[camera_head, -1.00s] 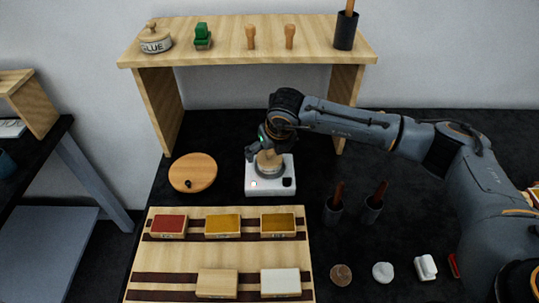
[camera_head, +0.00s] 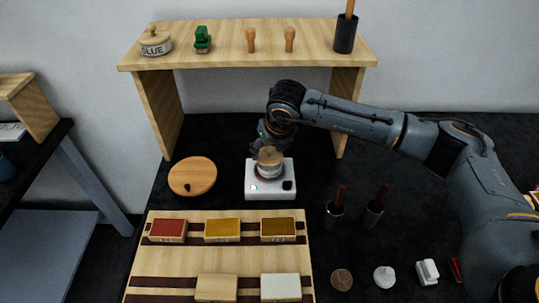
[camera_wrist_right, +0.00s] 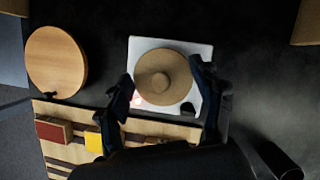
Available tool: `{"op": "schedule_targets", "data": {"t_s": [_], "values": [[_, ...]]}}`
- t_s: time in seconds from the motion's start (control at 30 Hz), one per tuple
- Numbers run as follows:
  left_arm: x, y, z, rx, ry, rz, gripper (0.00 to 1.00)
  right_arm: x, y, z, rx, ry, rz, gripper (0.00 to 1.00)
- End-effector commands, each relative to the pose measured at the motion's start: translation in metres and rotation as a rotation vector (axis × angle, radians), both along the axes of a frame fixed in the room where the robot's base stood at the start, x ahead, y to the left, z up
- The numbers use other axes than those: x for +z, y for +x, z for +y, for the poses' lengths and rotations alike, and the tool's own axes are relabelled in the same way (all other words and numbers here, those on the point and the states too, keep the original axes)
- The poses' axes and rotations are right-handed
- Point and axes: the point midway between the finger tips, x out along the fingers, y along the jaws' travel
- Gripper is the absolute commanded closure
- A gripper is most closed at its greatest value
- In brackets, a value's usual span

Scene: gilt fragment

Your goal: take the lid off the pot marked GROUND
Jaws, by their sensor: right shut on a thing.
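A small pot (camera_head: 267,172) with a round wooden lid (camera_head: 270,157) stands on a white square device (camera_head: 257,193) with a dark knob. I cannot read any marking on the pot. I cannot tell whether the lid is raised. My left gripper is not in view.
A round wooden board (camera_head: 193,176) lies left of the device. A wooden rack (camera_head: 240,262) with coloured blocks is in front. Two dark cups (camera_head: 333,214) with brushes stand to the right.

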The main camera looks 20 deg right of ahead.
Motion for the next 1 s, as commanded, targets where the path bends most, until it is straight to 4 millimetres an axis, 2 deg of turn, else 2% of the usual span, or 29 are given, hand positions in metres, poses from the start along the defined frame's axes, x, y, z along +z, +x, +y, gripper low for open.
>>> {"op": "schedule_targets", "data": {"t_s": [0.07, 0.3, 0.4, 0.6, 0.8, 1.0], "values": [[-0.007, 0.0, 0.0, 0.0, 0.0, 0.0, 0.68, 0.012, -0.004, 0.002, 0.003, 0.002, -0.006, 0.55], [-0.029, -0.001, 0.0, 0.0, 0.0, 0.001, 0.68, 0.067, -0.05, 0.013, 0.006, 0.0, -0.009, 0.55], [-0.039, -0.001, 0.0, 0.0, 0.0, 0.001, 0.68, 0.076, -0.077, 0.02, 0.008, -0.001, -0.007, 0.55], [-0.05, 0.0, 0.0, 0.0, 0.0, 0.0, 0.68, 0.095, -0.115, 0.029, 0.004, -0.001, -0.004, 0.55], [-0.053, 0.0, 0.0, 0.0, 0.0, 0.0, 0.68, 0.105, -0.133, 0.034, 0.001, 0.0, -0.002, 0.55], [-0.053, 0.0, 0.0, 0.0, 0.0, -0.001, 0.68, 0.106, -0.136, 0.034, 0.001, -0.001, 0.0, 0.55]]}}
